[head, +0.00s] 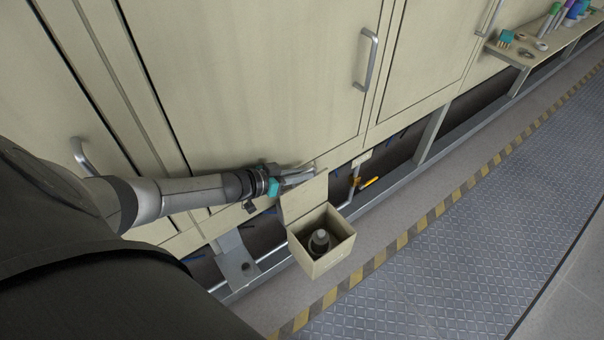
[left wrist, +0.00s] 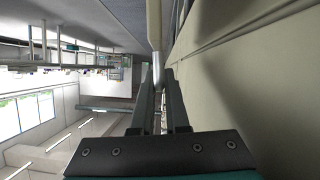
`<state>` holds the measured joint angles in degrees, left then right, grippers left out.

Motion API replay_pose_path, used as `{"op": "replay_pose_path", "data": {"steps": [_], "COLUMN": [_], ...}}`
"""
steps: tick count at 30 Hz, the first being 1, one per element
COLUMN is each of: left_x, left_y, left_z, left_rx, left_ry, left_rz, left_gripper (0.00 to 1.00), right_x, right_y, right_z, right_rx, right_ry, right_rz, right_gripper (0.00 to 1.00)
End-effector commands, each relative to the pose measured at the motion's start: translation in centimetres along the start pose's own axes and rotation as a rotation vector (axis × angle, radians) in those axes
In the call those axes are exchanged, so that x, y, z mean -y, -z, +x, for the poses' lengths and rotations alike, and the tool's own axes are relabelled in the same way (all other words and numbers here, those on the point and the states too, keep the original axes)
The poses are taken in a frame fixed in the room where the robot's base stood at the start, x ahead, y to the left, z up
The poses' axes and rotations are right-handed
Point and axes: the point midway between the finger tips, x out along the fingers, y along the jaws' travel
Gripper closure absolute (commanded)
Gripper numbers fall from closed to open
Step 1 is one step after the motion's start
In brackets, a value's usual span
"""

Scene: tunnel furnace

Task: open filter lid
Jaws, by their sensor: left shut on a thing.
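The filter box (head: 325,262) is a small beige open-topped box low on the furnace front, with a dark round filter (head: 319,241) inside. Its beige lid (head: 304,200) stands raised at the back of the box, near the furnace wall. My left gripper (head: 308,177) is at the lid's upper edge, with its fingers closed. In the left wrist view, the fingers (left wrist: 160,95) close on a thin silver bar (left wrist: 158,68), which looks like the lid's handle, beside the lid's beige edge (left wrist: 154,25). The grip itself is partly hidden in the head view. My right gripper is not in view.
The beige furnace wall (head: 250,75) with door handles (head: 367,60) runs close behind my arm. A yellow-handled valve (head: 369,182) is right of the box. A shelf (head: 540,45) with small items is at the upper right. The striped floor edge (head: 420,225) and walkway are clear.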

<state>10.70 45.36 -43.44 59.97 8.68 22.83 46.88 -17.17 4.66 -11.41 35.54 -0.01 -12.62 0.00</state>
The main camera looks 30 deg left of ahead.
Motion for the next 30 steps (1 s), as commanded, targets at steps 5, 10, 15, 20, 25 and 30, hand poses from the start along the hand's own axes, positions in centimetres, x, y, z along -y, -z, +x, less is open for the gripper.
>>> {"op": "replay_pose_path", "data": {"steps": [5, 10, 15, 20, 25, 30], "left_x": [0.0, 0.0, -0.1, -0.1, -0.1, -0.1], "left_y": [-0.4, -0.3, -0.2, -0.1, 0.0, 0.1], "left_z": [-0.1, 0.0, 0.0, -0.2, -1.6, -3.9], "left_rx": [0.009, 0.006, 0.004, 0.003, 0.006, 0.006], "left_ry": [0.004, 0.002, 0.001, 0.0, 0.0, 0.001], "left_rz": [-0.003, -0.002, -0.001, -0.001, -0.001, -0.002], "left_gripper": [0.81, 0.61, 0.58, 0.58, 0.58, 0.58], "right_x": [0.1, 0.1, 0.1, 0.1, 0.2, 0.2], "right_y": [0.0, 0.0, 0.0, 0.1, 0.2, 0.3], "right_z": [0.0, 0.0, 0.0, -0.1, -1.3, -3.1], "right_rx": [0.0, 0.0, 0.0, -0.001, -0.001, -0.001], "right_ry": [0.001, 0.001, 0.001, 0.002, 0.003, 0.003], "right_rz": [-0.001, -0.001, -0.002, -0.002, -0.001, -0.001], "right_gripper": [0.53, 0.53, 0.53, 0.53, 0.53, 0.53]}}
